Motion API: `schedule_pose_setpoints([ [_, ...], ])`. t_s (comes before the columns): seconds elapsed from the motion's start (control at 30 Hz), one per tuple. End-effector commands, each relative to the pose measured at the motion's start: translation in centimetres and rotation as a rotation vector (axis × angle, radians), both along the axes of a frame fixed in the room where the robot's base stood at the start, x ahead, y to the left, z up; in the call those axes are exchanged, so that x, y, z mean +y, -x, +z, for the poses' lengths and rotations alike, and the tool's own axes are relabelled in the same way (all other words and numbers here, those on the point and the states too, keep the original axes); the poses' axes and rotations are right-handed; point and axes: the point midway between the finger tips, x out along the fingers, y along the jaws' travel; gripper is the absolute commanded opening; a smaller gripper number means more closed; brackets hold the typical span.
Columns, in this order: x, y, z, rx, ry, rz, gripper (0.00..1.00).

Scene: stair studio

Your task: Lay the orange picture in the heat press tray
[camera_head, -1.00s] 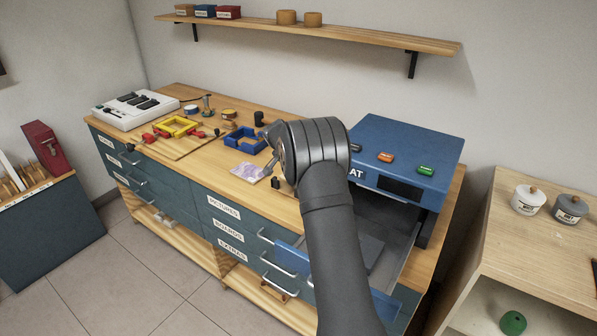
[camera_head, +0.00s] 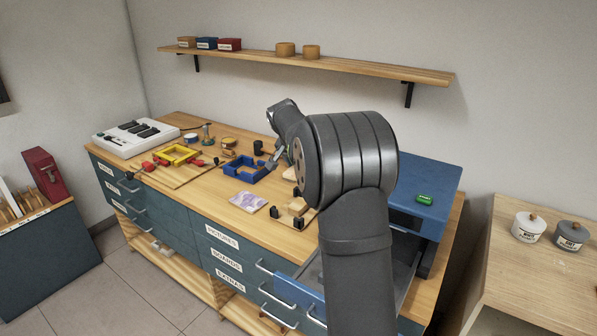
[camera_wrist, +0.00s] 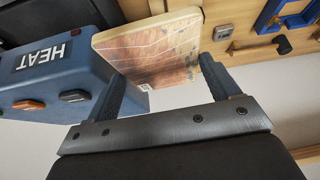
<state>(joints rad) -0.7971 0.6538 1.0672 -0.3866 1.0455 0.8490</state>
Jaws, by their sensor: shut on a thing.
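In the wrist view my gripper (camera_wrist: 165,88) is shut on the orange picture (camera_wrist: 150,50), a flat square panel with a brown-orange print, thin pale lines and a light edge. One finger is at each side of it. The blue heat press (camera_wrist: 60,70) marked HEAT is close beside the picture there. In the head view the heat press (camera_head: 432,175) stands at the right end of the counter. Its grey tray (camera_head: 402,254) is pulled out at the front, largely hidden behind my arm. My gripper (camera_head: 283,158) is over the counter, partly hidden by my wrist.
A purple picture (camera_head: 248,202) lies on the counter (camera_head: 215,188) beside a wooden fixture with black clamps (camera_head: 297,212). Blue (camera_head: 246,168) and yellow (camera_head: 178,154) frames lie further left. A wall shelf (camera_head: 345,65) is above. A side cabinet (camera_head: 540,250) with two jars stands right.

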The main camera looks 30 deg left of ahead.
Motion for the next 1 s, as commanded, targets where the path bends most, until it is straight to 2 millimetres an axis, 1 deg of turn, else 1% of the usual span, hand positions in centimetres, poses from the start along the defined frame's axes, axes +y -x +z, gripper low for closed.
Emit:
schedule_pose_setpoints([
  [0.03,-1.1,0.5,0.8,-0.001,0.000,-0.007,0.54],
  [0.17,-4.6,1.3,2.0,-0.001,-0.001,-0.073,0.54],
  [0.27,-7.8,1.8,2.7,-0.002,-0.001,-0.152,0.54],
  [0.37,-11.1,2.7,3.5,-0.002,-0.001,-0.234,0.54],
  [0.43,-13.8,3.6,3.9,-0.002,-0.001,-0.312,0.54],
  [0.5,-16.4,4.7,3.6,0.000,0.002,-0.431,0.54],
  [0.67,-20.1,6.7,2.5,0.000,0.003,-0.691,0.54],
  [0.83,-23.9,9.1,1.5,0.000,0.005,-0.978,0.54],
  [0.93,-24.4,10.4,0.3,0.000,0.005,-1.127,0.54],
  [1.0,-24.1,11.2,-0.9,0.001,0.007,-1.223,0.54],
])
